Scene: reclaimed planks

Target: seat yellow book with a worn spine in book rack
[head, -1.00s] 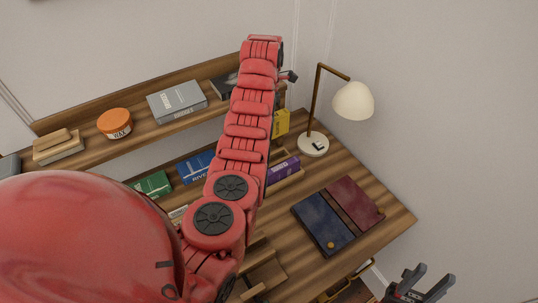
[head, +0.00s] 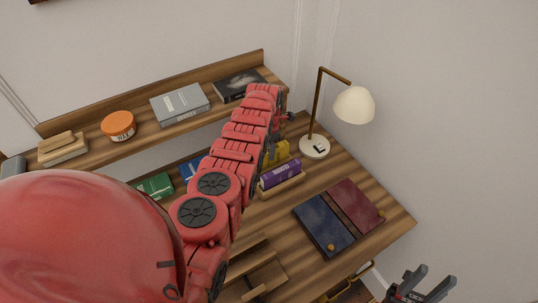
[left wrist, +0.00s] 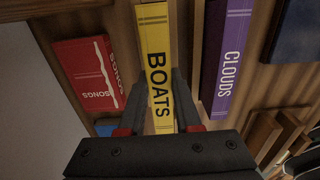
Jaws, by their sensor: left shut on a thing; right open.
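The yellow book (left wrist: 156,35), lettered BOATS, is between the fingers of my left gripper (left wrist: 159,92), which is shut on it. In the head view the yellow book (head: 281,151) shows only partly past my red left arm, just behind the purple book (head: 280,173). The left fingers are mostly hidden there. A wooden ledge (head: 284,189), seemingly part of the book rack, runs along the purple book's front. I cannot tell whether the yellow book touches the rack. My right gripper (head: 436,277) is open and empty at the lower right, off the desk.
In the wrist view a red SONGS book (left wrist: 88,75) and the purple CLOUDS book flank the yellow one. A lamp (head: 314,147) stands behind right. Blue (head: 322,225) and maroon (head: 356,204) books lie right. A shelf (head: 147,131) crosses the back.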

